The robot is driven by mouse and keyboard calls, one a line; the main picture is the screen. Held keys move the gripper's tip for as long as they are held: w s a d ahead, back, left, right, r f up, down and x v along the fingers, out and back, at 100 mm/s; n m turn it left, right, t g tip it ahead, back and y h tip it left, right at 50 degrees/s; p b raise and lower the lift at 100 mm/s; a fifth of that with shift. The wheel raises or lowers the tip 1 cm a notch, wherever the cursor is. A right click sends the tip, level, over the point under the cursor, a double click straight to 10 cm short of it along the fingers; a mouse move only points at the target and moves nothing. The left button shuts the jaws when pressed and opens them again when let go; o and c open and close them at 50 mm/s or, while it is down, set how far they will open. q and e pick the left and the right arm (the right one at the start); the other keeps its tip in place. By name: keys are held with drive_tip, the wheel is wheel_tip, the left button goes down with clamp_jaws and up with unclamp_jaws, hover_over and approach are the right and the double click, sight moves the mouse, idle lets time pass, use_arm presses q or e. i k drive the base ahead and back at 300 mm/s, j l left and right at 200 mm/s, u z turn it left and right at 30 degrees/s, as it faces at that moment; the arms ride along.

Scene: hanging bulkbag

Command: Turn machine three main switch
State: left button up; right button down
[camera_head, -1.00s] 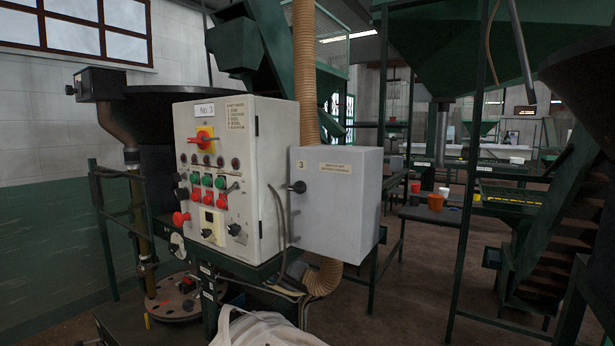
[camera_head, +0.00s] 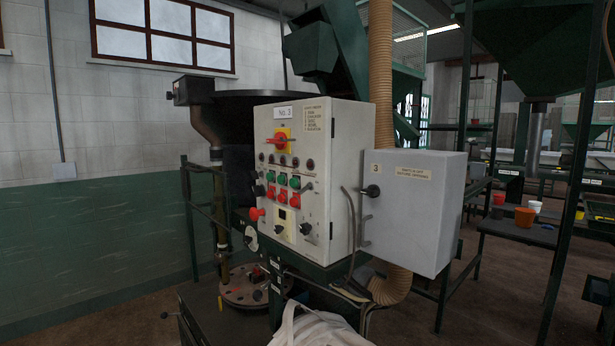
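The control box labelled "No. 3" (camera_head: 340,170) stands near the middle of the head view. Its main switch (camera_head: 281,141) is a red rotary handle on a yellow plate near the top of the front face. The red handle lies roughly level across the plate. Below it are a row of small dark knobs, green and red buttons, a red mushroom button (camera_head: 257,214) and black rotary knobs. Neither of my grippers shows in the view.
A grey box marked "3" (camera_head: 425,205) with a black knob adjoins the panel on the right. A beige ribbed hose (camera_head: 381,70) runs behind. A white bulk bag (camera_head: 318,328) is at the bottom. A table with coloured cups (camera_head: 525,217) is at right.

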sight(276, 141)
drive_tip(key=i+j, duration=0.1)
drive_tip(key=j, duration=0.35)
drive_tip(key=i+j, duration=0.15)
drive_tip(key=j, duration=0.3)
drive_tip(key=i+j, duration=0.1)
drive_tip(key=j, duration=0.35)
drive_tip(key=i+j, duration=0.1)
drive_tip(key=j, duration=0.35)
drive_tip(key=i+j, duration=0.1)
drive_tip(key=j, duration=0.35)
